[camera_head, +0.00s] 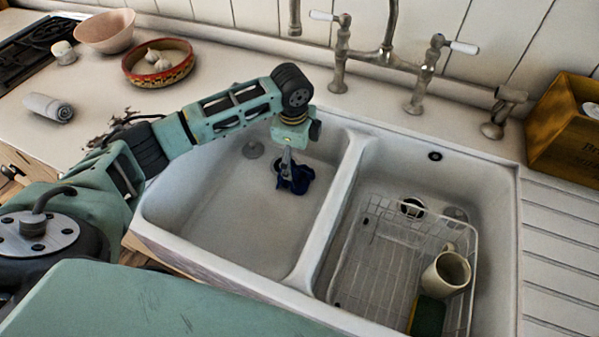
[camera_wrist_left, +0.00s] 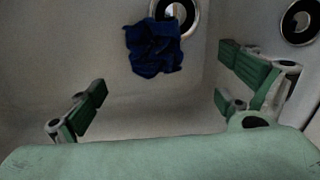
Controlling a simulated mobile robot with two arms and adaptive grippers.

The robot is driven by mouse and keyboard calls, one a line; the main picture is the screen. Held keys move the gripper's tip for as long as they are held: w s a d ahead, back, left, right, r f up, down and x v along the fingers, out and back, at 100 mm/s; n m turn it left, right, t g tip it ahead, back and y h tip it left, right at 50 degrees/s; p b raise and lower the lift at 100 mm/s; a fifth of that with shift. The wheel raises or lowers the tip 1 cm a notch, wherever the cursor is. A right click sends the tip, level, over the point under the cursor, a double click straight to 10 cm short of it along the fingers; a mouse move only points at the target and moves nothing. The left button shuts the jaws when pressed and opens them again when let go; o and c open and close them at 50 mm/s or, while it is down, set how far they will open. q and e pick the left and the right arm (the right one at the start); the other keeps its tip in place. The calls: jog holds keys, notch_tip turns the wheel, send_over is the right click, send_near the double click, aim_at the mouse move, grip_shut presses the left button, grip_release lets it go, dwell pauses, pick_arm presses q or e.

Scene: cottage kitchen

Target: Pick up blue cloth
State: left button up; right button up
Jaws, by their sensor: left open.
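The blue cloth (camera_head: 297,180) lies crumpled on the floor of the left sink basin (camera_head: 215,215), by the drain. In the left wrist view the dark blue cloth (camera_wrist_left: 153,48) lies at the top middle and partly covers the drain ring (camera_wrist_left: 187,10). My left gripper (camera_head: 287,165) reaches down into the left basin, and its tip overlaps the cloth in the head view. In the left wrist view my left gripper (camera_wrist_left: 172,88) has its fingers wide apart with nothing between them, and the cloth is ahead of them. My right gripper is not in view.
A divider (camera_head: 325,215) separates the two basins. The right basin holds a wire rack (camera_head: 375,255) with a mug (camera_head: 445,275) and a sponge (camera_head: 427,316). A tap (camera_head: 387,45) stands behind. Bowls (camera_head: 158,72) and a rolled towel (camera_head: 48,107) are on the left counter.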

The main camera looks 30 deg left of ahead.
aim_at(301, 176)
pick_arm(q)
jog(key=f, duration=0.1)
jog(key=d+f, duration=0.1)
jog(key=s+f, duration=0.1)
jog(key=shift+d+f+g, duration=0.2)
jog(key=shift+f+g, duration=0.05)
jog(key=shift+g, duration=0.05)
jog(key=shift+a+f, duration=0.15)
jog(key=shift+f, duration=0.2)
jog(key=f, duration=0.2)
jog(key=w+f, duration=0.1)
jog(key=f, duration=0.1)
jog(key=shift+w+f, duration=0.15)
jog(key=shift+f, duration=0.4)
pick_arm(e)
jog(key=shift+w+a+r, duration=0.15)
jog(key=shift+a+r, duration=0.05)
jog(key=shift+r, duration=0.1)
pick_arm(q)
jog(key=c, duration=0.8)
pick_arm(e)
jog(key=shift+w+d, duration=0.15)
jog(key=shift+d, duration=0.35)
